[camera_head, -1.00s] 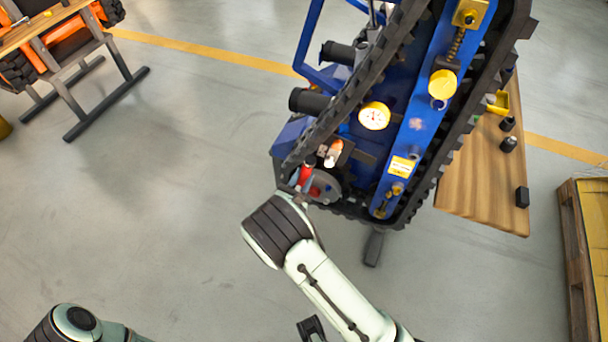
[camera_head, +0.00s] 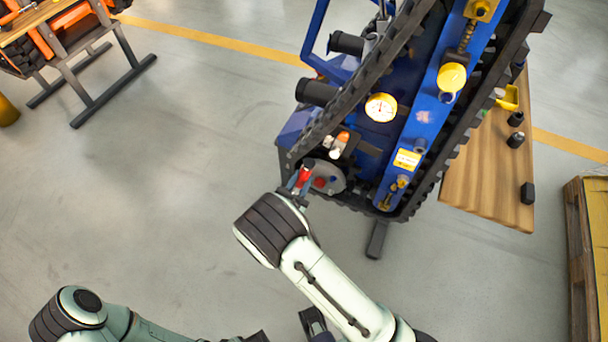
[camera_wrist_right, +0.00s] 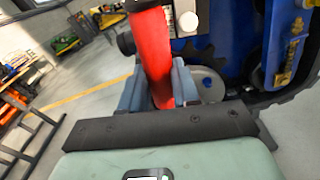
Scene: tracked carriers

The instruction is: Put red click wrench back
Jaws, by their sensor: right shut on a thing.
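The red click wrench (camera_head: 304,176) shows as a small red handle at the lower left end of the blue tracked carrier (camera_head: 424,118). My right gripper (camera_head: 301,187) is there, shut on it. In the right wrist view the red handle (camera_wrist_right: 152,52) stands up between the two blue-grey fingers of my right gripper (camera_wrist_right: 158,92); its far end is cut off by the top edge. The rest of the wrench is hidden. My left gripper (camera_head: 314,322) shows only partly at the bottom edge of the head view, so its jaws cannot be judged.
A round grey disc (camera_head: 328,178) and the black track lie close beside my right gripper. A wooden board (camera_head: 488,180) with small black parts is right of the carrier. A pallet (camera_head: 578,250) stands far right, an orange-tracked carrier on a stand (camera_head: 62,32) top left. The left floor is clear.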

